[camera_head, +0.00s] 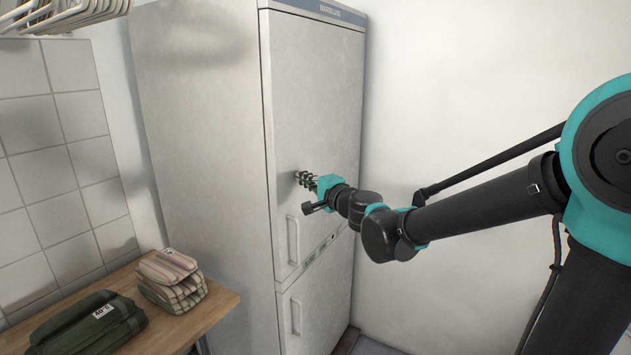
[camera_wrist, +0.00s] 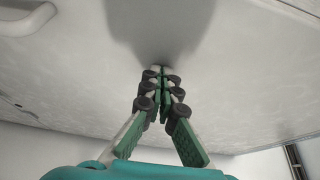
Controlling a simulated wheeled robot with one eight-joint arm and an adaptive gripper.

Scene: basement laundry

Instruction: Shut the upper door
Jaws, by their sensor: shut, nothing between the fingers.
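The upper door (camera_head: 315,100) is the tall front panel of a pale grey fridge-freezer (camera_head: 205,130). It lies flush or nearly flush with the cabinet in the head view; I cannot tell whether a thin gap is left. Its vertical handle (camera_head: 293,240) is low on the left side, and part of a handle shows in the wrist view (camera_wrist: 30,14). My gripper (camera_head: 304,180) is shut and empty, above the handle. In the wrist view its fingertips (camera_wrist: 160,74) point at the door face (camera_wrist: 235,75), touching it or very close, with a shadow around them.
The lower door (camera_head: 318,295) has its own handle (camera_head: 296,317) and looks shut. A wooden counter (camera_head: 205,316) at the lower left bears folded striped cloths (camera_head: 170,280) and dark green cloths (camera_head: 88,325). White hangers (camera_head: 60,15) hang at the top left. Bare wall is at the right.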

